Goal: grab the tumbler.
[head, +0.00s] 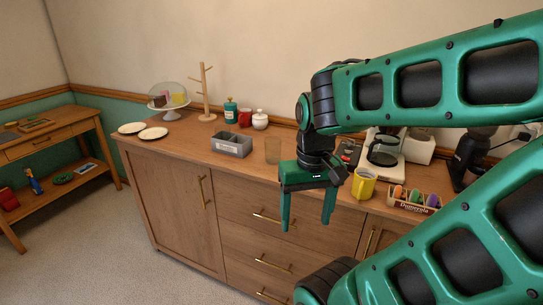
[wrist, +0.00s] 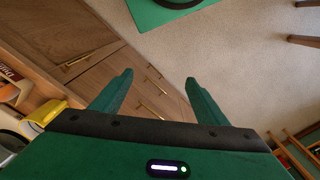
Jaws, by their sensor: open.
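A clear, brownish tumbler (head: 273,150) stands upright on the wooden sideboard top, just right of a grey divided box. My gripper (head: 307,224) is open and empty, pointing down in front of the sideboard's drawers, to the right of the tumbler and nearer to me. In the wrist view my open gripper (wrist: 158,82) shows two green fingers with nothing between them. The tumbler does not show in the wrist view.
The grey box (head: 231,146) sits left of the tumbler. A yellow mug (head: 363,184), a coffee maker (head: 384,151) and a rack of coloured items (head: 413,202) stand to the right. A white canister (head: 260,121) and a red mug (head: 244,118) stand behind.

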